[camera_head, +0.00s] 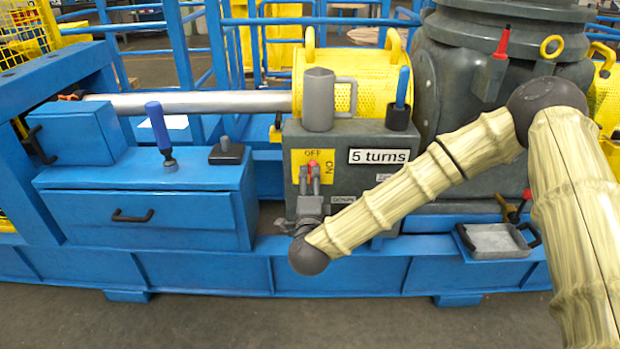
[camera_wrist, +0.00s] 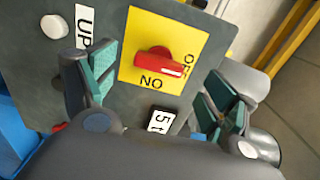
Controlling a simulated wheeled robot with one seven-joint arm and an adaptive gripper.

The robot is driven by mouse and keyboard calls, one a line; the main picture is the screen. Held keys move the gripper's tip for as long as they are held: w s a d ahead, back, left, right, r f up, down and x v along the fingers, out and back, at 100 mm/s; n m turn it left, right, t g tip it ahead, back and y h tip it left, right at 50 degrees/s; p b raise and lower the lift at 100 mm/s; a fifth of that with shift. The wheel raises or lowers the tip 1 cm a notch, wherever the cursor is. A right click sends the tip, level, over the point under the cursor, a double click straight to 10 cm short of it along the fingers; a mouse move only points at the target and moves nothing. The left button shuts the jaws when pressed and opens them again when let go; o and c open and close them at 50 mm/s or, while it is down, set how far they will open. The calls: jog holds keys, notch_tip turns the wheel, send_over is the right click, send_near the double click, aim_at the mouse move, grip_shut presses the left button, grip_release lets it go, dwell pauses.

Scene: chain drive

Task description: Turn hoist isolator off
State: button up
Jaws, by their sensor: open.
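The isolator is a red knob (camera_wrist: 160,62) on a yellow plate (camera_wrist: 130,68), on a dark grey panel. In the wrist view its long handle lies sideways, with its white-marked end toward the OFF lettering at the right. The ON lettering is below it. My gripper (camera_wrist: 158,66) is open, one teal-padded finger on each side of the knob, with visible gaps.
A grey mug (camera_head: 318,100) stands on the grey box, beside a blue-handled tool in a black holder (camera_head: 398,117). A "5 turns" label (camera_head: 379,156) is right of the plate. A blue cabinet (camera_head: 150,205) stands left. A grey tray (camera_head: 497,241) lies right.

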jog(key=shift+s, duration=2.7)
jog(key=s+d+f+n+g+y, duration=0.15)
jog(key=s+f+n+g, duration=0.35)
jog(key=f, duration=0.6)
jog(key=s+d+f+n+g+y, duration=0.15)
jog(key=s+f+n, duration=0.25)
jog(key=s+f, duration=0.5)
jog(key=s+d+f+n+g, duration=0.2)
jog(key=s+f, duration=0.2)
jog(key=f, duration=0.2)
jog(key=s+d+f+n+g, duration=0.1)
jog(key=s+d+f+g, duration=0.2)
jog(key=f, duration=0.3)
jog(key=s+d+f+n+g+h, duration=0.2)
jog(key=s+d+f+n+g, duration=0.1)
jog(key=s+d, duration=0.6)
jog(key=s+d+f+n+g+h, duration=0.15)
jog(key=s+d+g, duration=0.25)
jog(key=s+d, duration=0.5)
notch_tip(320, 180, up, 18)
jog(key=s+a+p, duration=0.1)
jog(key=a+p, duration=0.1)
jog(key=p, duration=1.7)
jog(key=shift+s+a+f+n, duration=0.15)
jog(key=shift+s+a+n, duration=0.2)
jog(key=shift+n, duration=0.1)
